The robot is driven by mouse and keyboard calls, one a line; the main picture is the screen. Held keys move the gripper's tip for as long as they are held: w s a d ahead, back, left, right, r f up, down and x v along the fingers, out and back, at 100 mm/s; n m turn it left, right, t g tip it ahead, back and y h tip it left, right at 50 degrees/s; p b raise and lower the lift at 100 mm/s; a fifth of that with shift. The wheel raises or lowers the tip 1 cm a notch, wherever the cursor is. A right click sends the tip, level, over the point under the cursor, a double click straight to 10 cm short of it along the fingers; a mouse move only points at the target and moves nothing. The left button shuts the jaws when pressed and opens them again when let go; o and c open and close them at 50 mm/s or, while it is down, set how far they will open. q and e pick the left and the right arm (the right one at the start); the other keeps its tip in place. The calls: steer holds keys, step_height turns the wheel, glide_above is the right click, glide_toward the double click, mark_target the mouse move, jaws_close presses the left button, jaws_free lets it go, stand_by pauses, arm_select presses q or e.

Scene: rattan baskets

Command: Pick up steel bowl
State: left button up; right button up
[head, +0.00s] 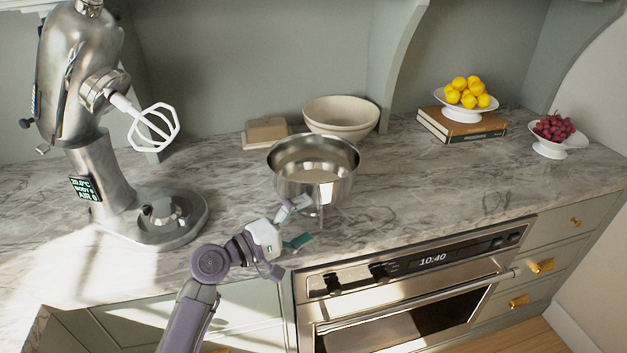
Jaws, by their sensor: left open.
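The steel bowl (318,188) stands upright on the marble counter, near the middle of the head view. It is shiny and its opening faces up. My left gripper (299,222) is at the counter's front edge, just below and in front of the bowl in the picture. Its fingers are spread apart with nothing between them. The upper finger reaches close to the bowl's lower front side; I cannot tell if it touches. My right gripper is not in view.
A stand mixer (98,150) with a white whisk is at the left. A beige bowl (341,118) and a butter dish (267,131) stand behind. Lemons (468,92) on books (461,128) and grapes (553,127) are at the right. The oven (410,290) is below; counter right of the bowl is clear.

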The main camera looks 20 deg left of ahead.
mark_target(323, 209)
arm_select(q)
steer(key=p+x, duration=0.1)
steer(key=x, duration=0.3)
steer(key=shift+w+a+r, duration=0.1)
steer(key=shift+w+a, duration=0.05)
steer(key=shift+a, duration=0.05)
steer(key=shift+w+d, duration=0.25)
steer(key=shift+w, duration=0.05)
steer(key=c, duration=1)
steer(key=shift+c, duration=1)
